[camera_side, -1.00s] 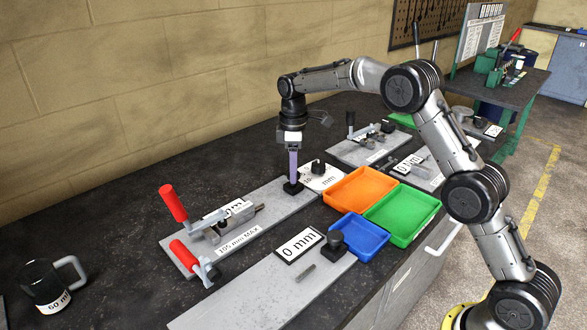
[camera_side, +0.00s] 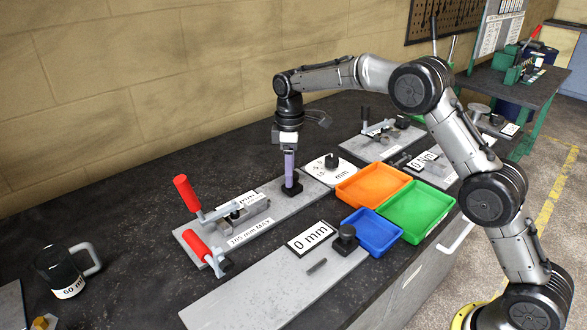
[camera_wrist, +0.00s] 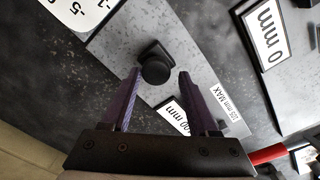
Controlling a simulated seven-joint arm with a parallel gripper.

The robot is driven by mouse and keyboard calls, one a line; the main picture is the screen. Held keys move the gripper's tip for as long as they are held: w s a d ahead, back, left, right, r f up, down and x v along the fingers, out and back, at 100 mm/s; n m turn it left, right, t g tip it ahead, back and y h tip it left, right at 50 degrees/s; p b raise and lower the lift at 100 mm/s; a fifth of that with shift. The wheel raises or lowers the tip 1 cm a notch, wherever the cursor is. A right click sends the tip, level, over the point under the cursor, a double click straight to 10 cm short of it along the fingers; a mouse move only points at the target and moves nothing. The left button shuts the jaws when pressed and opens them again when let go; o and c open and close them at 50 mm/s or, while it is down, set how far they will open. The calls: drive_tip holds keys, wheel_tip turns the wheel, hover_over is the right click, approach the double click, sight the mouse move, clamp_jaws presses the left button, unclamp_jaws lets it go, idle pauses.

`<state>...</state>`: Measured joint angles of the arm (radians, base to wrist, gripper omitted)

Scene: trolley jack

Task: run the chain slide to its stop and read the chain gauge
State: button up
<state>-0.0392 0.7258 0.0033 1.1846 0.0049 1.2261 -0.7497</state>
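A black square block with a round knob (camera_side: 292,189) sits on the grey plate marked 105 mm MAX (camera_side: 249,233), toward its right end; I take it as the slide. My gripper (camera_side: 290,186) reaches down to it from above. In the wrist view my gripper (camera_wrist: 159,76) is open, its purple fingers on either side of the knob (camera_wrist: 155,69), with a gap showing on the right. Whether a finger touches it is unclear. A white round dial with mm markings (camera_side: 331,168) stands just behind; it shows partly in the wrist view (camera_wrist: 80,10).
Orange (camera_side: 345,197), green (camera_side: 410,236) and blue (camera_side: 360,247) trays lie to the right. A 0 mm card (camera_side: 311,238) and another black knob sit in front. A dark mug (camera_side: 60,270) is far left.

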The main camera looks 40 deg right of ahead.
drive_tip(key=shift+o, duration=0.7)
drive_tip(key=shift+d, duration=0.15)
drive_tip(key=shift+r, duration=0.15)
wheel_tip(320, 180, up, 14)
drive_tip(key=shift+f, duration=0.2)
idle(3.4)
